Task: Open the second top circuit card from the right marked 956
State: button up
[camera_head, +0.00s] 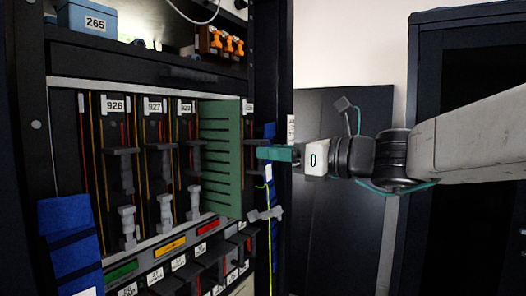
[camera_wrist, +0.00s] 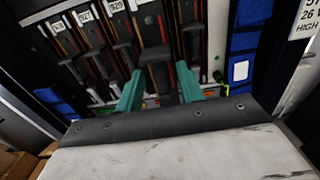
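Upright circuit cards with dark handles stand in the rack. In the head view the labels 926 (camera_head: 115,105) and 927 (camera_head: 154,105) show at the left, and a third label beside them is hard to read. A green card face (camera_head: 220,155) sticks out further right and hides part of another label (camera_head: 249,107). I cannot read 956 anywhere. My gripper (camera_head: 272,153) is in front of the rack's right side, near the green card. In the wrist view its teal fingers (camera_wrist: 158,90) are spread apart, with a dark card handle (camera_wrist: 154,55) ahead between them; contact is not visible.
Light grey levers (camera_head: 165,210) stand below the cards. Blue wrapped bundles (camera_head: 70,240) flank the rack. A shelf above holds a blue box marked 265 (camera_head: 95,22) and orange-topped parts (camera_head: 228,44). A dark rack post (camera_head: 268,70) stands beside my gripper.

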jog(key=v, duration=0.4)
jog(key=shift+d, duration=0.15)
jog(key=s+d+f+n+g+h, duration=0.2)
jog(key=s+f+n+g+h, duration=0.1)
jog(key=s+f+n, duration=0.3)
jog(key=s+d+f+n+g+h, duration=0.1)
jog(key=s+f+n+g+h, duration=0.25)
jog(key=f+n, duration=0.5)
jog(key=s+d+f+n+h, duration=0.4)
jog(key=s+d+f, duration=0.1)
jog(key=d, duration=0.4)
jog(key=s+d+f+n+h, duration=0.5)
jog(key=s+d, duration=0.3)
jog(key=d, duration=0.2)
jog(key=shift+s+d+f+g, duration=0.2)
jog(key=shift+s+f+g, duration=0.1)
jog(key=shift+f+g, duration=0.15)
